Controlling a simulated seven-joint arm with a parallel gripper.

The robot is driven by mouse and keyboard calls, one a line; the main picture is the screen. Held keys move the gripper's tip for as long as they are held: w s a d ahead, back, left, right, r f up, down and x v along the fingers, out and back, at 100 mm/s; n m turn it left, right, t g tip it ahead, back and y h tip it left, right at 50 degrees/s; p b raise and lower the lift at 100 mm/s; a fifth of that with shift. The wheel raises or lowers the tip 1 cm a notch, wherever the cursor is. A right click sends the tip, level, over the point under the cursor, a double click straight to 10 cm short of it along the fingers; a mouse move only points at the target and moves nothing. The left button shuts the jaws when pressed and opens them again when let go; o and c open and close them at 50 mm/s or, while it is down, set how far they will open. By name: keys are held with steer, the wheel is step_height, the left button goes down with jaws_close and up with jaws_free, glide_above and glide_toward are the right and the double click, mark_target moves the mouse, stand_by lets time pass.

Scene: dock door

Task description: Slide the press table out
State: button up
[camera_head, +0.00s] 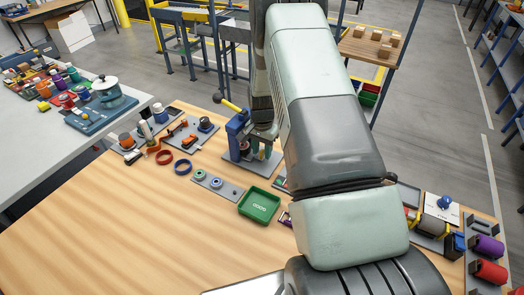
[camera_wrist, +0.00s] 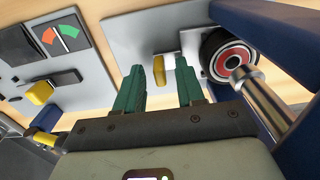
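The blue press (camera_head: 238,135) stands on a grey base plate, with a lever ending in a yellow grip. In the wrist view, its blue frame (camera_wrist: 295,150) and silver ram (camera_wrist: 262,98) are at the right. A black round part with a red ring (camera_wrist: 228,56) sits under the ram. The small grey press table (camera_wrist: 192,46) shows beside that part, with a yellow handle (camera_wrist: 159,70) on its near side. My gripper (camera_wrist: 160,80) is open, its green fingers on either side of the handle with gaps showing. The arm partly hides the press in the head view.
A panel with a red-green gauge (camera_wrist: 62,37) and another yellow knob (camera_wrist: 40,92) is left of my gripper. The bench's front left is clear.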

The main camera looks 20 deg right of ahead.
steer(key=shift+f, duration=0.4)
steer(key=shift+c, duration=0.4)
jaws_close()
steer(key=s+d, duration=0.6)
steer(key=shift+s+d, duration=0.35)
steer(key=shift+d, duration=0.05)
steer(key=shift+o, duration=0.2)
jaws_free()
steer(key=shift+o, duration=0.2)
